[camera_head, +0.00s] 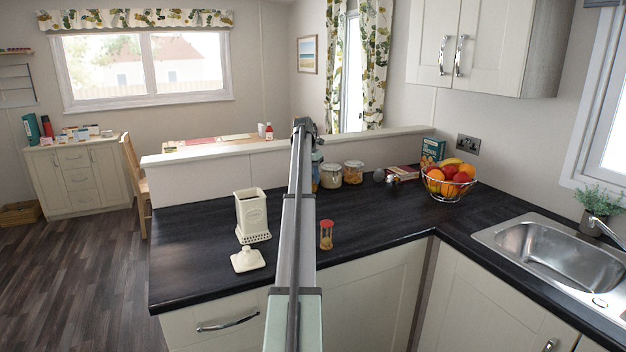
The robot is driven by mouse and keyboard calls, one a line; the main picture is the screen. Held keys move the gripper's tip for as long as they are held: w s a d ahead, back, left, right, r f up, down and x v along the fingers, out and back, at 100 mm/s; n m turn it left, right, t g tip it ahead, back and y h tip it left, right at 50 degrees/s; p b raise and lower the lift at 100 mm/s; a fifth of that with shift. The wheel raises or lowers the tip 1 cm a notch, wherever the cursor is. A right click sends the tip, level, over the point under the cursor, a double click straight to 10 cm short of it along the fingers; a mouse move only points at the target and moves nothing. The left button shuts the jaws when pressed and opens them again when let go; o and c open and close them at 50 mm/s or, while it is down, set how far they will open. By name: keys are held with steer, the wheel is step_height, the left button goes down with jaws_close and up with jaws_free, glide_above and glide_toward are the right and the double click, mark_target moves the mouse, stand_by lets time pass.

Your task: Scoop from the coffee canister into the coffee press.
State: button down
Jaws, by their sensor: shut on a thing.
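I take this to be the coffee canister. I cannot make out a coffee press or a scoop; my arm covers a strip of the worktop in the middle. My arm runs up the centre of the view, and no gripper fingers can be made out, so what they hold is hidden.
Behind are glass jars (330,177), a partly hidden bottle (316,172) and a wire fruit bowl (448,183). A low ledge (208,162) borders the back. The sink (549,255) is right. Worktop left of the canister is clear.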

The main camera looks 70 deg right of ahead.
steer(key=shift+a+r, duration=0.1)
steer(key=shift+a+r+h, duration=0.3)
steer(key=shift+r+h, duration=0.4)
steer(key=shift+h, duration=0.2)
steer(key=r+h, duration=0.1)
steer(key=h, duration=0.1)
steer(key=a+r+h, duration=0.1)
steer(key=r, duration=0.1)
steer(key=r+g+h, duration=0.1)
steer(key=r+h, duration=0.1)
steer(key=shift+w+a+m+h, duration=0.1)
steer(key=shift+a+m+h, duration=0.1)
steer(key=shift+m+h, duration=0.1)
steer(key=a+r+h, duration=0.1)
steer(key=h, duration=0.1)
steer(key=a+r+h, duration=0.1)
steer(key=r+h, duration=0.1)
steer(key=shift+w+a+g, duration=0.1)
steer(key=shift+a+g, duration=0.15)
steer(key=shift+g, duration=0.05)
steer(key=shift+w+a+r+m+g+h, duration=0.15)
steer(key=shift+a+r+h, duration=0.4)
steer(key=shift+h, duration=0.3)
steer(key=shift+a+r+m+g+h, duration=0.2)
steer(key=shift+a+r+h, duration=0.15)
steer(key=shift+r+h, duration=0.4)
steer(key=shift+w+a+r+m+g+h, duration=0.15)
steer(key=shift+a+r+h, duration=0.35)
steer(key=shift+h, duration=0.4)
steer(key=shift+s+r, duration=0.1)
